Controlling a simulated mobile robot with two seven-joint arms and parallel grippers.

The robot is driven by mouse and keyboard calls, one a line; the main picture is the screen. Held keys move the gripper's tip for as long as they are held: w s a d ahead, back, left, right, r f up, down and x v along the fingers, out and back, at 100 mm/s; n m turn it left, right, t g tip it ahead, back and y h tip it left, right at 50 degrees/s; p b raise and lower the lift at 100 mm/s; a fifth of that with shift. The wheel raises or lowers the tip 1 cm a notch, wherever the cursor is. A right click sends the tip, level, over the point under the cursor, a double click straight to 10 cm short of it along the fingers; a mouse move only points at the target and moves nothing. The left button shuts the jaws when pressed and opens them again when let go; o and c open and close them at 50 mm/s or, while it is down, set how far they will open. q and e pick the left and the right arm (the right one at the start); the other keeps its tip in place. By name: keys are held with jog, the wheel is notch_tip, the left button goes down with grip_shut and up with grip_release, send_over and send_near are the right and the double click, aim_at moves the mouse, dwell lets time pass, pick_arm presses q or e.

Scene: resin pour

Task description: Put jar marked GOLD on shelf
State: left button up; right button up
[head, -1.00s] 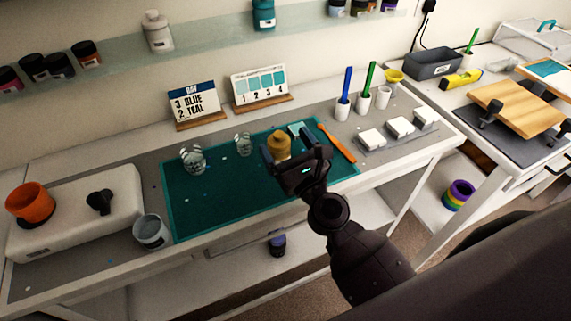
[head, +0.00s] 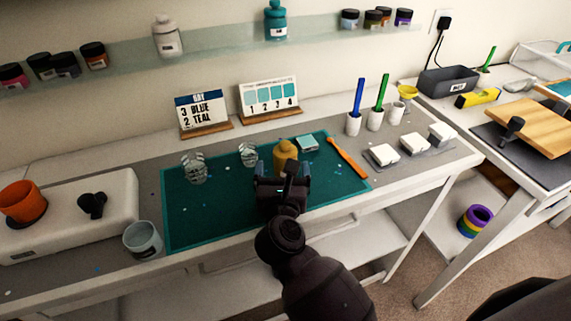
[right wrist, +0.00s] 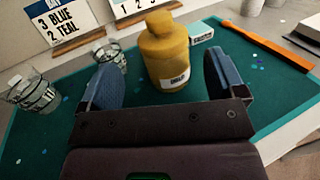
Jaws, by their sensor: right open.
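The gold jar (head: 286,152) stands upright on the teal mat (head: 195,222) in the head view. In the right wrist view the jar (right wrist: 167,55) shows a small white label, its print blurred. My right gripper (head: 281,172) is open, with its blue-lined fingers (right wrist: 163,80) one on each side of the jar's line, the jar standing just beyond or between the tips. I cannot tell whether they touch it. The glass shelf (head: 215,41) runs along the wall, with jars at both sides and free stretches between. My left gripper is not in view.
Two clear cups (head: 194,168) stand left of the jar. A small teal-topped box (head: 307,143) and an orange stick (head: 347,157) lie to its right. Two sign cards (head: 202,112) stand behind the mat. A grey cup (head: 143,240) stands at the mat's left edge.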

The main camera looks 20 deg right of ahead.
aim_at(285, 151)
jog(key=shift+r+x, duration=0.15)
jog(key=shift+x, duration=1.35)
jog(key=shift+r+x, duration=0.1)
jog(key=shift+x, duration=1.35)
jog(key=shift+s+d, duration=0.1)
jog(key=shift+d, duration=0.1)
jog(key=shift+r, duration=0.1)
jog(key=c, duration=1.3)
